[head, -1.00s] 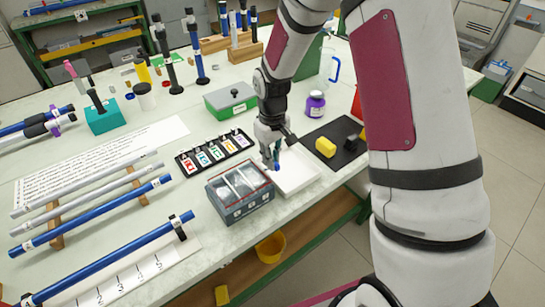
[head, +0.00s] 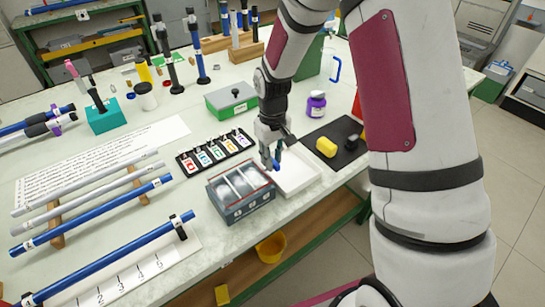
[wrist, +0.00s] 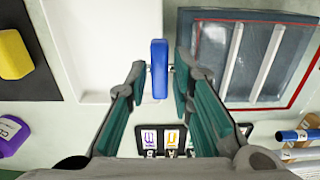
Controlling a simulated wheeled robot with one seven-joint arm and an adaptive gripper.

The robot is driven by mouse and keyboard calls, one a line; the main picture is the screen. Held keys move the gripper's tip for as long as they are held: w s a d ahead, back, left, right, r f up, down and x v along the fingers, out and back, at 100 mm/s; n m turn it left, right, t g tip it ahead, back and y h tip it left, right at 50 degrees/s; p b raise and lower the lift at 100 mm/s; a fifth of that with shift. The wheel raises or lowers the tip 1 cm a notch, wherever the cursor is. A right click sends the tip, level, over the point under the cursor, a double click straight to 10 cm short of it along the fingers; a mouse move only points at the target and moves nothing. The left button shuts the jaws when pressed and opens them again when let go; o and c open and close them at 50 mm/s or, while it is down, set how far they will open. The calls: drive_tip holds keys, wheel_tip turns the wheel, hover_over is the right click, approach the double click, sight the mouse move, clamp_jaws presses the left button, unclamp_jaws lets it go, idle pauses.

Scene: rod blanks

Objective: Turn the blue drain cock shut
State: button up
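The blue drain cock (wrist: 159,68) shows as an upright blue lever in the wrist view, at the edge of the white tray (wrist: 90,40) facing the grey box. Small metal bits show at both sides of it. My gripper (wrist: 159,72) is open, with one fingertip on each side of the lever and a narrow gap at both sides. In the head view my gripper (head: 271,156) reaches down between the white tray (head: 308,180) and the grey box, with the blue lever (head: 276,165) partly hidden at its fingertips.
The grey divided box (head: 250,203) stands close on the left. A black rack with coloured labels (head: 187,166) lies behind it. A black mat (head: 348,155) with a yellow block (head: 326,147) and a purple bottle (head: 316,104) are on the right and behind.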

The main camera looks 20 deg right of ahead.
wheel_tip(320, 180, up, 12)
idle(0.5)
idle(0.3)
drive_tip(key=s+d+r+m+t, duration=0.1)
drive_tip(key=s+r+t, duration=0.1)
drive_tip(key=s+r, duration=0.95)
drive_tip(key=s+r+m+t, duration=0.2)
drive_tip(key=s+r+t, duration=0.1)
drive_tip(key=s, duration=1.1)
drive_tip(key=shift+s+d+r, duration=0.2)
drive_tip(key=shift+r, duration=0.25)
